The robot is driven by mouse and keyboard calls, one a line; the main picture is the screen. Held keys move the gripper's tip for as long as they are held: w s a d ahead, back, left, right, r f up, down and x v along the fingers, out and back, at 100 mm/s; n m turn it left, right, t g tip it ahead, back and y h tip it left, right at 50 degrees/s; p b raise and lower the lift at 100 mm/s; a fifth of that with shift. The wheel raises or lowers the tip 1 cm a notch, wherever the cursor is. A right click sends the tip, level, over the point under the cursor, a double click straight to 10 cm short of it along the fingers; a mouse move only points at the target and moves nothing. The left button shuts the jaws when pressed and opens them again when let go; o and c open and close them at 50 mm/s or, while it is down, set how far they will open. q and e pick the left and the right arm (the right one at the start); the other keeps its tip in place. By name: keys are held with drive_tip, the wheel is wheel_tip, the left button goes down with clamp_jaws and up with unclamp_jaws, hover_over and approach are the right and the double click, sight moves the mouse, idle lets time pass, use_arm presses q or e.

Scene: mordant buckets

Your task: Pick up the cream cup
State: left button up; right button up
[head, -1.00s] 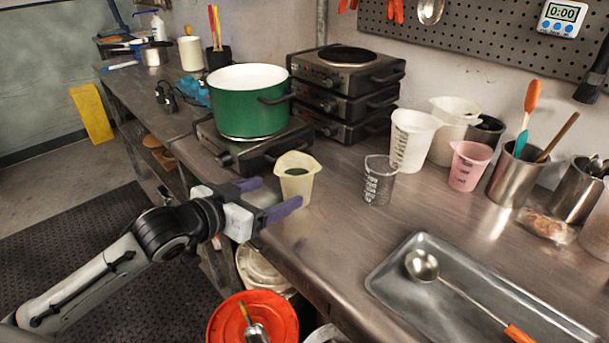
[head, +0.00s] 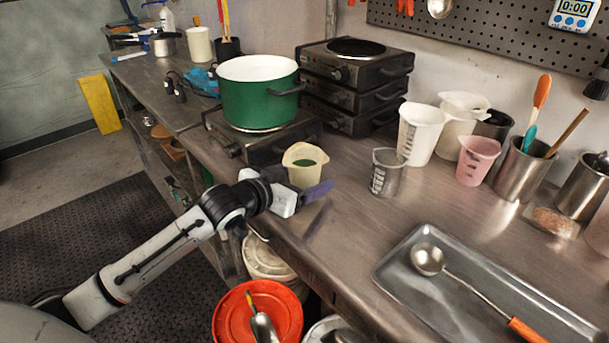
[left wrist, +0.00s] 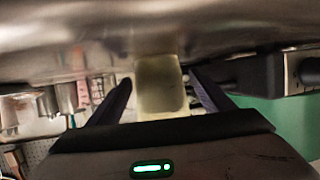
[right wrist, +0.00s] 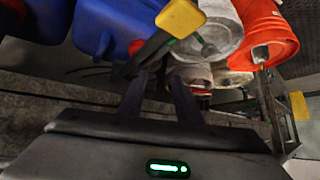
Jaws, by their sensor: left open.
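The cream cup (head: 304,158) stands upright on the steel bench near its front edge, in front of the green pot; dark green shows inside it. My left gripper (head: 300,182) is open at the cup, one purple finger visible on its near side, the other largely hidden. In the left wrist view the cup (left wrist: 161,86) shows between the two spread fingers (left wrist: 159,80), with gaps beside it; contact is not seen. My right gripper (right wrist: 158,76) shows only in the right wrist view, its fingers apart and empty, away from the bench top.
The green pot (head: 258,95) on a hot plate stands close behind the cup. A clear beaker (head: 386,172) and white jug (head: 420,132) stand to the right. A metal tray (head: 400,262) holds a ladle. An orange bucket (head: 285,318) is below the bench edge.

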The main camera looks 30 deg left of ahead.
use_arm(q)
drive_tip(key=c, duration=1.3)
drive_tip(key=shift+r, duration=0.15)
